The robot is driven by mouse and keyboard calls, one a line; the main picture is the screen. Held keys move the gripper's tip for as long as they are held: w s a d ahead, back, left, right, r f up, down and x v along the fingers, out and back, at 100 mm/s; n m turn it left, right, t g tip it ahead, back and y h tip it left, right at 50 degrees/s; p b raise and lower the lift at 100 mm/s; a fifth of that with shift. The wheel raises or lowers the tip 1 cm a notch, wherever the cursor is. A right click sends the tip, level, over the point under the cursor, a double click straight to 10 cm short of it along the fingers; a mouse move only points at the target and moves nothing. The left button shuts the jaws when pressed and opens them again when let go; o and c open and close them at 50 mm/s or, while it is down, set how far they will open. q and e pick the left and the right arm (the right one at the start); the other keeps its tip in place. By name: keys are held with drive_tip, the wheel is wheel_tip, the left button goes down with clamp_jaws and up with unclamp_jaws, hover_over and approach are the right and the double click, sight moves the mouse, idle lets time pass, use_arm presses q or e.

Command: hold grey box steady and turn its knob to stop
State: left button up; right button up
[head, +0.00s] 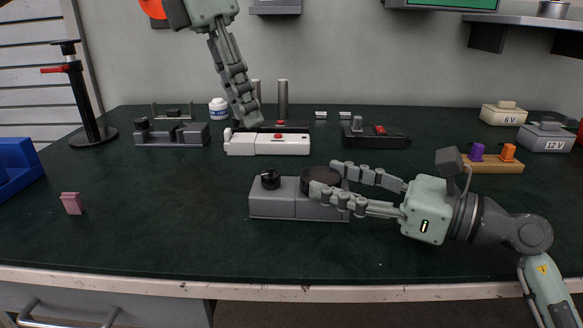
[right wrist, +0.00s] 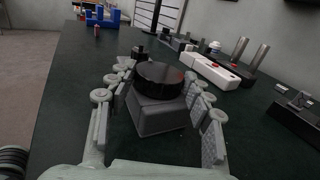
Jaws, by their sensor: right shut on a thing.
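The grey box (head: 285,204) lies on the dark green bench at the front middle. A wide black round knob (head: 322,175) sits on its right end, and a smaller black knob (head: 270,179) stands on its left part. In the right wrist view the wide knob (right wrist: 160,78) is on top of the box (right wrist: 158,115), between the fingers. My right gripper (head: 327,178) comes from the right and is shut on the wide knob, one finger on each side. My left gripper (head: 245,118) hangs above the bench behind the box, apart from it; its fingers overlap in this view.
A white box with a red button (head: 267,143) stands behind the grey box. A dark box with a red button (head: 375,137) and a grey fixture (head: 172,134) flank it. A wooden block with purple and orange knobs (head: 492,163) is at right. A pink piece (head: 72,203) lies left.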

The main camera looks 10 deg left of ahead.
sight(270, 173)
use_arm(q)
drive_tip(key=d+r+n+y, duration=0.2)
drive_tip(key=d+n+y, duration=0.1)
drive_tip(key=n, duration=0.9)
drive_tip(key=shift+n+g, duration=0.3)
drive_tip(key=shift+g, duration=0.1)
drive_tip(key=f, duration=1.1)
drive_tip(key=shift+w+d+f, duration=0.2)
drive_tip(key=shift+w+f, duration=0.05)
drive_tip(key=shift+f, duration=0.05)
clamp_jaws()
